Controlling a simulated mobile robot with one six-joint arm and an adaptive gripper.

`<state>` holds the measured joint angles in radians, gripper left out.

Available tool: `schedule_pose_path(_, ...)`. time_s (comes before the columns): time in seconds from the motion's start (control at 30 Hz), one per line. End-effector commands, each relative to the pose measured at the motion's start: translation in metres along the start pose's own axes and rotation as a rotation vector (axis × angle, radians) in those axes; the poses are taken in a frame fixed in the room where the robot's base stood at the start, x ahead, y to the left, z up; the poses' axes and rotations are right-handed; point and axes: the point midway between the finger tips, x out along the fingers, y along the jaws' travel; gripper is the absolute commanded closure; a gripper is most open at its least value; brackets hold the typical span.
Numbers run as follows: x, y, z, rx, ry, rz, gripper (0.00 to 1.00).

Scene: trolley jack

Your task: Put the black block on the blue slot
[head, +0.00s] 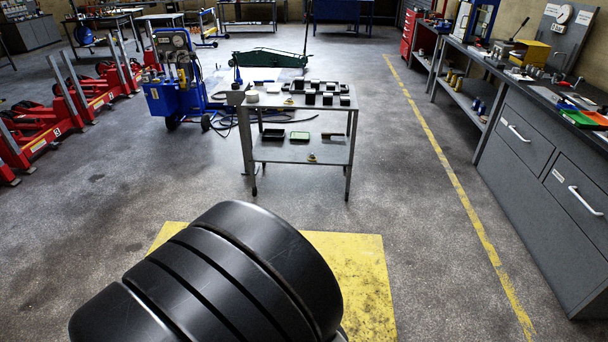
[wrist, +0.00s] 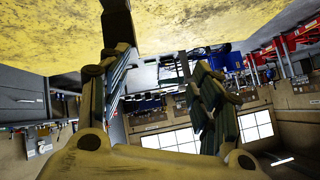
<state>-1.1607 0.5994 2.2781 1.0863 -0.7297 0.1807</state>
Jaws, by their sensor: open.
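Several small black blocks (head: 327,98) stand on the top of a grey metal trolley table (head: 298,101) in the middle of the head view. They are too small to tell which one is the black block of the task. I cannot make out a blue slot on the table. My gripper (wrist: 160,62) shows in the wrist view with its two fingers spread apart and nothing between them. It is far from the table, and the wrist picture is upside down. The head view does not show the gripper, only my dark arm in front.
The table's lower shelf (head: 300,153) holds small dark and green trays (head: 300,135). A blue wheeled machine (head: 172,98) and red lifts (head: 70,113) stand to the left. A grey workbench (head: 535,150) runs along the right. Floor between the yellow plate (head: 355,270) and table is clear.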

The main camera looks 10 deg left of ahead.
Motion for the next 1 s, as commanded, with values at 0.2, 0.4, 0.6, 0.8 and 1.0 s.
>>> schedule_pose_path(0.2, -0.001, 0.031, 0.071, -0.133, 0.229, 0.059, 0.42)
schedule_pose_path(0.4, -0.026, 0.063, 0.103, -0.284, 0.492, 0.05, 0.42)
schedule_pose_path(0.6, -0.053, 0.079, 0.115, -0.384, 0.674, 0.011, 0.42)
schedule_pose_path(0.8, -0.051, 0.081, 0.109, -0.403, 0.721, 0.003, 0.42)
schedule_pose_path(1.0, -0.019, 0.077, 0.082, -0.399, 0.72, 0.007, 0.42)
